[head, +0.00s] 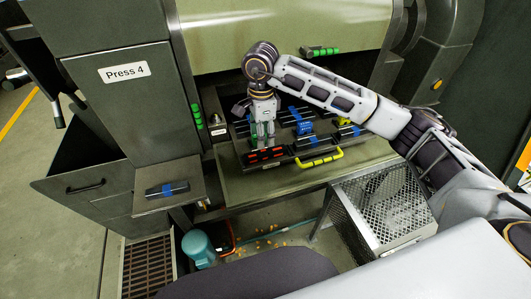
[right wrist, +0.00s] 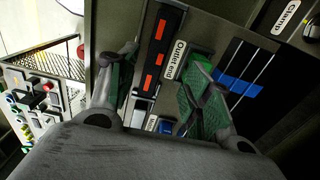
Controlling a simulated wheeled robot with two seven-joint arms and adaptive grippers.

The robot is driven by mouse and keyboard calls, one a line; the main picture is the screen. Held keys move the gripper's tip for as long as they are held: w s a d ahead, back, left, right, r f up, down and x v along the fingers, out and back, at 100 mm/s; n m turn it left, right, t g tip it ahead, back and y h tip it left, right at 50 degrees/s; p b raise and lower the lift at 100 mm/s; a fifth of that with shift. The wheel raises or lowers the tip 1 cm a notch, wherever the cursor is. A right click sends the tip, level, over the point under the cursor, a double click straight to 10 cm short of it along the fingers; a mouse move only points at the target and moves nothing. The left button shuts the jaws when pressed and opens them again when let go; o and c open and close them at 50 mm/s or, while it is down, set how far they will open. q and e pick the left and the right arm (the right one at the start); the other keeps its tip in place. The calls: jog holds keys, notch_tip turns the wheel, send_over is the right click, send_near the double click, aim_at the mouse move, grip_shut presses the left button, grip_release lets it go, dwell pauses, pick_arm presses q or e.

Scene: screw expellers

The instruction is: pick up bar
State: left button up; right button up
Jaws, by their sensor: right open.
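Dark bars lie in a tray (head: 295,163) on the press ledge. One dark bar with orange marks (head: 264,155) is at the tray's front left; what seems to be the same bar (right wrist: 160,50) shows in the right wrist view beside an "Outlet end" label. Other dark bars with blue bands (head: 304,127) lie behind it. My right gripper (head: 262,138) points down over the tray's left part. In the right wrist view its green-padded fingers (right wrist: 165,90) are apart, with nothing clearly held between them. Contact with a bar cannot be told. My left gripper is not in view.
A single dark bar with a blue band (head: 167,189) lies on a side shelf (head: 150,204) at the left. A yellow handle (head: 320,160) is on the tray front. A wire mesh box (head: 387,205) stands at the right. The Press 4 cabinet (head: 122,95) rises at the left.

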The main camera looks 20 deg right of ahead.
aim_at(266, 151)
jog(key=shift+f, duration=0.9)
jog(key=shift+s+d+f+p, duration=0.15)
jog(key=shift+d+f+p, duration=0.1)
jog(key=shift+f+p, duration=0.35)
jog(key=shift+s+d+f+p, duration=0.15)
jog(key=shift+d+f+p, duration=0.15)
jog(key=shift+f, duration=0.5)
jog(key=shift+a+f+p, duration=0.1)
jog(key=shift+f+p, duration=0.2)
jog(key=shift+f, duration=0.85)
grip_shut()
